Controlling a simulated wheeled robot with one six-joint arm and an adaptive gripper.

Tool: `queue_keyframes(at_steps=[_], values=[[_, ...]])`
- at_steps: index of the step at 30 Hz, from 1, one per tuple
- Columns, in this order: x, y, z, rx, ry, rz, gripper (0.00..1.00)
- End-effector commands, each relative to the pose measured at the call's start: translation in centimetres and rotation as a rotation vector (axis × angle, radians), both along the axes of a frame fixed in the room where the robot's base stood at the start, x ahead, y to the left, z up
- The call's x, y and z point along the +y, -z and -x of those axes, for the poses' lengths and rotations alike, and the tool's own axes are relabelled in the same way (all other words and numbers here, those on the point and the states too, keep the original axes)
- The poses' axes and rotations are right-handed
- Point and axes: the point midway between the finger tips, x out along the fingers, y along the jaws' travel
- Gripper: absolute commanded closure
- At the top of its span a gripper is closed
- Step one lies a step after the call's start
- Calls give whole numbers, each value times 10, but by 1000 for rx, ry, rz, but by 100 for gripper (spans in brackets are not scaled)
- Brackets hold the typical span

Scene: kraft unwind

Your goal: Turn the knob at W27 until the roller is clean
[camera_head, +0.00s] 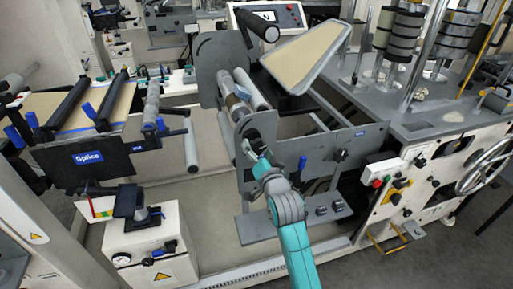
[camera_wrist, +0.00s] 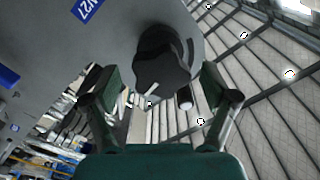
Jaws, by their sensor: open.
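The knob (camera_wrist: 162,65) is dark and lobed, and sits on a grey plate (camera_wrist: 120,35) beside the blue W27 label (camera_wrist: 87,8) in the wrist view. My gripper (camera_wrist: 160,98) is open, with one finger on each side of the knob's lower part. I cannot tell whether either finger touches it. In the head view my gripper (camera_head: 257,158) is at the end plate of the rollers, and I cannot make out the knob clearly there. A roller (camera_head: 235,98) behind that plate shows a brownish stretch along its grey surface.
A tilted tan panel (camera_head: 305,57) and a dark-ended roller (camera_head: 258,26) stand above the rollers. A grey side plate (camera_head: 335,150) with a black knob lies right of my arm. The Splice table (camera_head: 88,158) stands left.

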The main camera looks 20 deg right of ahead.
Motion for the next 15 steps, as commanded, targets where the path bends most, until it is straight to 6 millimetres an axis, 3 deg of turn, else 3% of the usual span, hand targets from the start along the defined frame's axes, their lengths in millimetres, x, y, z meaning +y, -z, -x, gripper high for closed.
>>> queue_keyframes(at_steps=[15], values=[[0,0,52,0,0,0,15]])
